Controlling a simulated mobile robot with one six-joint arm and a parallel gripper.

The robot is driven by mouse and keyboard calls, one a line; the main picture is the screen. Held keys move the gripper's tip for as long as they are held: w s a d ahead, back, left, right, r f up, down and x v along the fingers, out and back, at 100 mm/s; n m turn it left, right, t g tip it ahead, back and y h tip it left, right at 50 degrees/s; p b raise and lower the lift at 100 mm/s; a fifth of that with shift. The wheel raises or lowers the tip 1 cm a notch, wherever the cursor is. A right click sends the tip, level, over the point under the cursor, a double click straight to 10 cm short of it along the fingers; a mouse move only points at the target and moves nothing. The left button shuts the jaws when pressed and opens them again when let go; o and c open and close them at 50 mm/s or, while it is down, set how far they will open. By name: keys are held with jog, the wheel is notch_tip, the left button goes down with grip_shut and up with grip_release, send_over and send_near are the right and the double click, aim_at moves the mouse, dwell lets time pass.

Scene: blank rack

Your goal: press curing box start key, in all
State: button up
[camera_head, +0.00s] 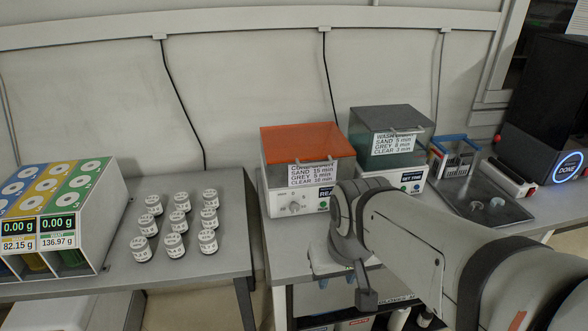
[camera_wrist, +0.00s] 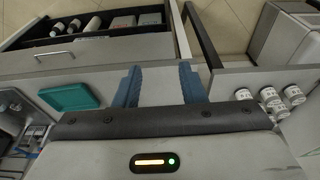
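The box with the orange lid (camera_head: 308,143), which looks like the curing box, stands on the middle bench. Its front has a times label (camera_head: 313,174), a round knob (camera_head: 294,208), a dark display that begins "REA", partly cut off by my arm, and a small green key (camera_head: 323,205). I cannot read the key's marking. My arm crosses just right of and in front of this box. My gripper (camera_wrist: 159,82) shows in the wrist view with its two blue fingers apart and nothing between them. The box front does not show in the wrist view.
A grey-lidded wash box (camera_head: 392,119) stands right of the orange one. A tray (camera_head: 500,212) and a black machine reading "DONE" (camera_head: 567,167) are further right. Several white-lidded jars (camera_head: 173,245) stand left. In the wrist view, a teal tray (camera_wrist: 70,97) and an open drawer (camera_wrist: 95,50) show.

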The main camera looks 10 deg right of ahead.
grip_shut()
dwell(1.4)
